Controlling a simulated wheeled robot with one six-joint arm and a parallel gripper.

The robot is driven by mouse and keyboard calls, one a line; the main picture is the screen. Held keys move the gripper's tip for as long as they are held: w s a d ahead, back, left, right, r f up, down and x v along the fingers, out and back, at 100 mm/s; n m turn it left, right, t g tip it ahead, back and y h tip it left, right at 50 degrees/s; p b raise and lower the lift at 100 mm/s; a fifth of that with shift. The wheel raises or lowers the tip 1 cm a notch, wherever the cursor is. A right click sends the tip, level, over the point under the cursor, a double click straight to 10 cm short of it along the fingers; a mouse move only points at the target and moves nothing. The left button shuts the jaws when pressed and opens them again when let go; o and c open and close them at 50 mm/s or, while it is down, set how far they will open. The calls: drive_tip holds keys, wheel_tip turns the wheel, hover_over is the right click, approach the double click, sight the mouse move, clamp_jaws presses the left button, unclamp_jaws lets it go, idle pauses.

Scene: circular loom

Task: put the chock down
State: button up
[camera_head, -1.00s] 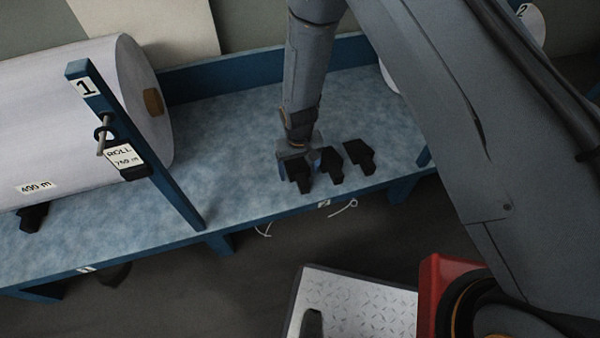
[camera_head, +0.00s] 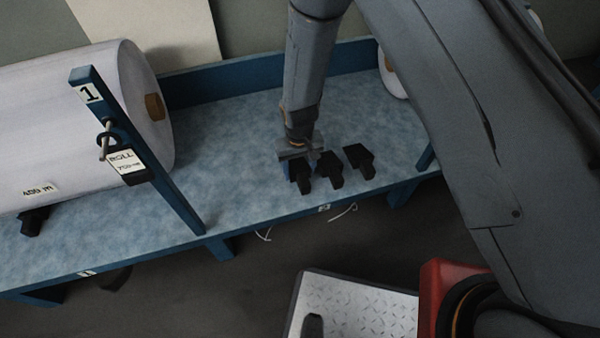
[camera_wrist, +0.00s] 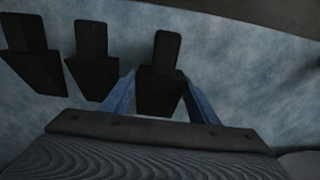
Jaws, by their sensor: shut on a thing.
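My gripper (camera_head: 297,168) is over the front part of the blue-framed shelf (camera_head: 240,185). Its two blue fingers stand on either side of a black chock (camera_head: 303,181), the leftmost of three in a row in the head view. In the wrist view this chock (camera_wrist: 160,75) is the rightmost one, and the fingers close around its wide block with its narrow end sticking out beyond them. The chock appears at or near the shelf surface; I cannot see for sure whether it touches. It is apart from its neighbour.
Two more black chocks (camera_head: 329,170) (camera_head: 359,160) lie beside it to the right. A large white roll (camera_head: 70,120) lies at the left behind post 1 (camera_head: 140,150), with another dark chock (camera_head: 33,220) under it. The shelf between post and gripper is clear.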

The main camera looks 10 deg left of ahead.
sight(299, 168)
wheel_tip(299, 168, up, 7)
drive_tip(key=shift+r+p, duration=0.1)
drive_tip(key=shift+p, duration=0.45)
drive_tip(key=shift+w+d+r, duration=0.1)
drive_tip(key=shift+r, duration=0.2)
drive_tip(key=w+d+r+m, duration=0.25)
drive_tip(key=d+r, duration=0.55)
drive_tip(key=d, duration=0.5)
drive_tip(key=w+d+r+m, duration=0.1)
drive_tip(key=d+r+m, duration=0.2)
drive_tip(key=d+r, duration=0.7)
drive_tip(key=s+d+r+p, duration=0.6)
drive_tip(key=d+p, duration=0.3)
drive_tip(key=p, duration=0.8)
drive_tip(key=shift+d+r+m+p, duration=0.2)
drive_tip(key=shift+r+m+p, duration=0.15)
drive_tip(key=shift+r+m, duration=0.1)
drive_tip(key=shift+f, duration=0.1)
